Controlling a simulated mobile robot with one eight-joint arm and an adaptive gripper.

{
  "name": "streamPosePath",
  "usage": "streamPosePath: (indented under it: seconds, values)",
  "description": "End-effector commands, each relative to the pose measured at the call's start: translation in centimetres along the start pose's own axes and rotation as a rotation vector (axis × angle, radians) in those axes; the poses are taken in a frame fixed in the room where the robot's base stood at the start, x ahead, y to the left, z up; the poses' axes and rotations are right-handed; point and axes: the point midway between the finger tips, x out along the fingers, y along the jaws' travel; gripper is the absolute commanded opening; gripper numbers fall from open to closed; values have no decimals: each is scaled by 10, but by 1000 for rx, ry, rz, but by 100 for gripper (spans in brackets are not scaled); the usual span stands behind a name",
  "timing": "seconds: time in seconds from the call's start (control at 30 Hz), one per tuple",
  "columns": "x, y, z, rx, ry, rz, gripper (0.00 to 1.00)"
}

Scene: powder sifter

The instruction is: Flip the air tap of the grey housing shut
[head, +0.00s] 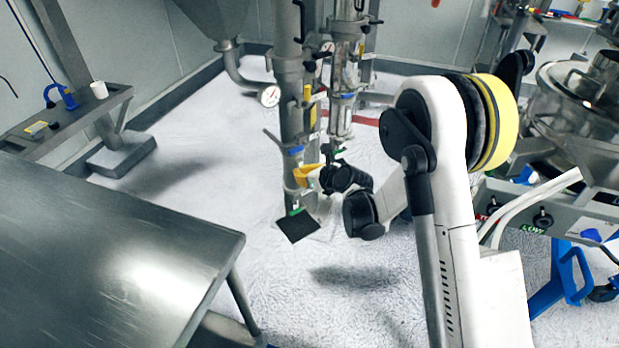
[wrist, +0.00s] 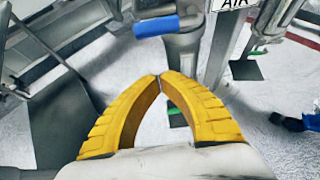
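My gripper (head: 306,176) is in front of the lower part of a grey metal upright (head: 290,110) in the head view. In the wrist view its yellow fingers (wrist: 162,76) meet at the tips, with nothing visible between them. A blue-sleeved lever (wrist: 157,26) lies roughly level across the metal fitting beyond the fingertips, apart from them. It looks like the blue piece (head: 293,150) just above my gripper in the head view. A white AIR label (wrist: 235,4) is cut off by the top edge, to the lever's right. I cannot tell for certain which lever this label names.
A second metal upright (head: 343,85) stands close to the right. A dial gauge (head: 269,96) sits to the left. A steel table (head: 110,255) fills the lower left. A machine with knobs and a LOW label (head: 532,229) stands right. The pale floor between is clear.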

Motion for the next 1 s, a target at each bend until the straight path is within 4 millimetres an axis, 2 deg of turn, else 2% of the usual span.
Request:
streamPosePath:
  seconds: [0.07, 0.2, 0.4, 0.83, 1.0]
  values:
    - [18, 0, -2, -2, 0, 1, 0]
    - [10, 0, 19, -1, 0, 0, 0]
    - [4, 0, 35, -1, 1, 0, 0]
    - [3, 0, 38, 1, 0, 1, 0]
    - [4, -8, 41, 25, 0, 14, 0]
